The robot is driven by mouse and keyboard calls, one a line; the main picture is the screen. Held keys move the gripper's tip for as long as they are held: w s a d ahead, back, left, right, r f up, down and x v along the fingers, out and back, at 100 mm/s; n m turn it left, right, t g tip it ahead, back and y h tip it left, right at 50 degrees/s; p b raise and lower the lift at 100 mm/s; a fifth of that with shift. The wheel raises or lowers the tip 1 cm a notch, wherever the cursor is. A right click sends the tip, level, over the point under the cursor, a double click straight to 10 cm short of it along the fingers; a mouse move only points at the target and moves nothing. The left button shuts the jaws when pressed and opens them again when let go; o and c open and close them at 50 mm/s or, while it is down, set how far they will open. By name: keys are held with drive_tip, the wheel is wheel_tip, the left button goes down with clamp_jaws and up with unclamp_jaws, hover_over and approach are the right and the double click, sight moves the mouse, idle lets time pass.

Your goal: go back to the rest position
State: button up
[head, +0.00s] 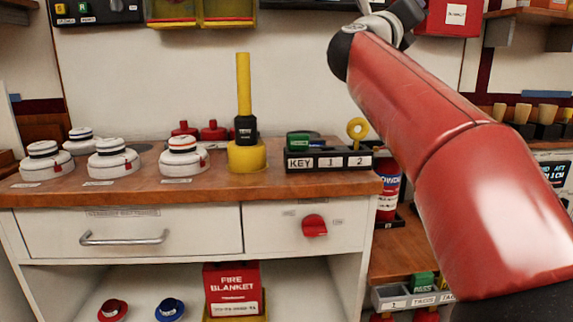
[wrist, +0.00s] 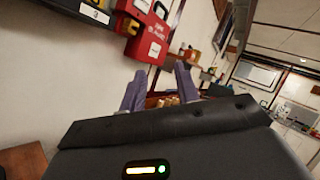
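My gripper (wrist: 160,84) shows in the wrist view as two purple fingers standing apart. It is open, with nothing between the fingertips; the room beyond shows through the gap. In the head view my red arm rises from the lower right to the top edge, and the fingers are not seen there. The arm is raised in front of the right part of the scene, clear of the workbench (head: 110,195) top. It hides part of the wall and the shelving behind it.
On the bench are white breaker units (head: 183,158), a yellow post with a black collar (head: 245,130) and a black key rack (head: 330,161). A red knob (head: 314,226) juts from the front. A red wall box (wrist: 149,38) is near the gripper in the wrist view.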

drive_tip(key=s+a+f+n+t+y, duration=0.1)
drive_tip(key=s+a+f+n+y, duration=0.1)
drive_tip(key=a+f+n+y, duration=0.5)
drive_tip(key=s+a+f+n+y+p, duration=0.15)
drive_tip(key=n+y, duration=0.25)
drive_tip(key=n, duration=0.6)
drive_tip(key=s+a+f+n+t+y+b, duration=0.1)
drive_tip(key=s+a+f+n+y, duration=0.2)
drive_tip(key=f+n+y, duration=0.45)
drive_tip(key=s+d+f+n+g+h, duration=0.1)
drive_tip(key=s+f+n+g, duration=0.3)
drive_tip(key=s+f, duration=0.4)
drive_tip(key=s+d+f+n+g+h+p, duration=0.1)
drive_tip(key=s+f+n+g, duration=0.3)
drive_tip(key=s+f, duration=0.4)
drive_tip(key=s+d+f+n+g+h, duration=0.1)
drive_tip(key=s+d+f+n+g, duration=0.2)
drive_tip(key=f, duration=1.4)
drive_tip(key=s+n+g, duration=0.1)
drive_tip(key=s+g, duration=0.1)
drive_tip(key=s, duration=0.2)
drive_tip(key=shift+s+d+n+h, duration=0.15)
drive_tip(key=shift+s+n+h, duration=0.2)
drive_tip(key=shift+s, duration=0.05)
